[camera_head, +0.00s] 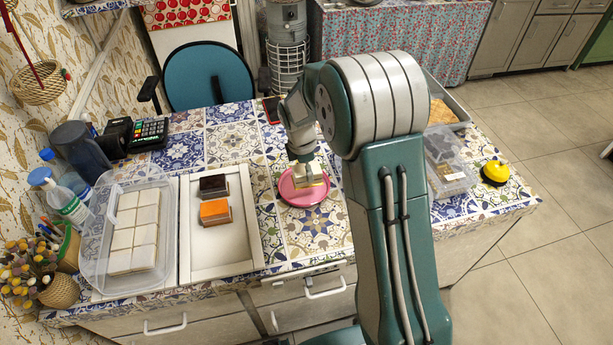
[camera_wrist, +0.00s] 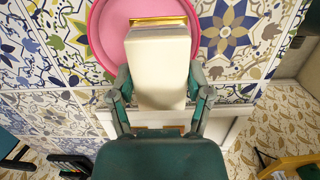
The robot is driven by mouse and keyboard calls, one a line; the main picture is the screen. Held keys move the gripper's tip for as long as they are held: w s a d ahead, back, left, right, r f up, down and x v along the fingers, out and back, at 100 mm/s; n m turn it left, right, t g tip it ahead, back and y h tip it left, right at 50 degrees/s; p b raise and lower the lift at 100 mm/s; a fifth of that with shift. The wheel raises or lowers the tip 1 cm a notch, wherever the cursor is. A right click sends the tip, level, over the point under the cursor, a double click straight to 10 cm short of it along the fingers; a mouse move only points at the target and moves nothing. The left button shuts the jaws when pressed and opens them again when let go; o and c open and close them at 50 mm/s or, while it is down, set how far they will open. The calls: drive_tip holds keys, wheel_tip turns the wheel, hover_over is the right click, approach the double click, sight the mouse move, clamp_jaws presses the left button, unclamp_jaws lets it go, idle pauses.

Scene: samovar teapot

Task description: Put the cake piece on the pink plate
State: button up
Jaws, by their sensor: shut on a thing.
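The cake piece (camera_head: 308,174) is a cream block with a gold-coloured layer at one end. It is at the pink plate (camera_head: 303,201), over its middle in the head view. In the wrist view the cake piece (camera_wrist: 157,65) covers part of the pink plate (camera_wrist: 103,38), with its gold edge over the plate's inside. My gripper (camera_wrist: 160,92) is shut on the cake piece, one finger on each side. In the head view my gripper (camera_head: 303,160) is just above the plate. I cannot tell whether the cake piece touches the plate.
A white tray (camera_head: 215,254) left of the plate holds a dark cake and an orange cake (camera_head: 215,211). A clear box (camera_head: 92,268) of several white pieces stands farther left. A clear container (camera_head: 446,165) and a yellow object (camera_head: 495,172) are at the right.

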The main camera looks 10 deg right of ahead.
sight(302, 171)
drive_tip(key=w+f, duration=0.1)
drive_tip(key=w+a+f, duration=0.1)
drive_tip(key=f, duration=0.1)
drive_tip(key=shift+w, duration=0.2)
drive_tip(key=shift+d+f, duration=0.2)
drive_tip(key=shift+f, duration=0.5)
drive_tip(key=shift+d+f, duration=0.2)
drive_tip(key=shift+f, duration=0.5)
drive_tip(key=o, duration=1.2)
drive_tip(key=shift+a+f, duration=0.1)
drive_tip(key=shift+a, duration=0.15)
drive_tip(key=shift+d, duration=0.15)
